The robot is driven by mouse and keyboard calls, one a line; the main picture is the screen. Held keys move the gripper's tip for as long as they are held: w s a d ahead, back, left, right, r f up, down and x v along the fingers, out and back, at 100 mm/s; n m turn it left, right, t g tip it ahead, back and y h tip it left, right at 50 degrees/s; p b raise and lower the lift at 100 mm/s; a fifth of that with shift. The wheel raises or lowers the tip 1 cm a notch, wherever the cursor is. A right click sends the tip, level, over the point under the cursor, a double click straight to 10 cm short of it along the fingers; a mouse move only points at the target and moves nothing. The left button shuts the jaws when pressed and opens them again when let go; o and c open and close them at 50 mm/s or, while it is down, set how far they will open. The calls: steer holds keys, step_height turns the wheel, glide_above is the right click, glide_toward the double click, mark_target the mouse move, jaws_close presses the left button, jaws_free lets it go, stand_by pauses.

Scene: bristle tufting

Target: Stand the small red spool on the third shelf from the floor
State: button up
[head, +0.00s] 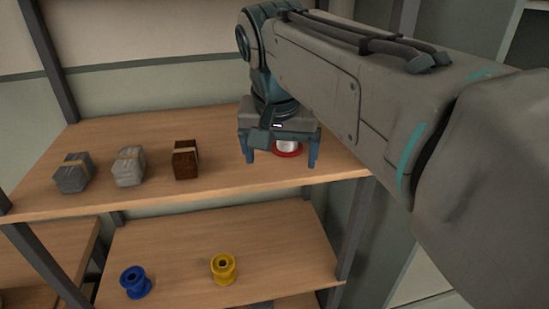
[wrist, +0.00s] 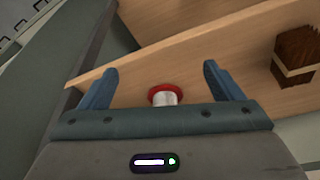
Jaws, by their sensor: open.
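The small red spool (head: 287,150), with red flanges and a pale wound core, stands on the upper shelf (head: 225,186) near its right end. It also shows in the wrist view (wrist: 165,96), between my fingers and partly hidden by the gripper body. My gripper (head: 280,162) is open above and around the spool, with one blue finger on each side. A gap shows between the spool and each finger. The lower part of the spool's core is hidden in the wrist view.
Two grey bundles (head: 73,173) (head: 129,166) and a dark brown bristle bundle (head: 185,160) stand left on the same shelf. A blue spool (head: 135,282) and a yellow spool (head: 223,268) stand on the shelf below. Dark posts (head: 348,228) frame the rack.

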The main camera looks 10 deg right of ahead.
steer(key=s+d+f+n, duration=0.1)
steer(key=s+f, duration=0.2)
steer(key=f, duration=0.3)
steer(key=s+d+f+n, duration=0.1)
steer(key=s+d+f, duration=0.1)
steer(key=f, duration=0.4)
steer(key=s+d+f+n+y, duration=0.1)
steer(key=s+f+n, duration=0.1)
steer(key=f, duration=0.4)
steer(key=shift+s+d, duration=0.2)
steer(key=shift+s, duration=0.6)
steer(key=shift+f, duration=0.1)
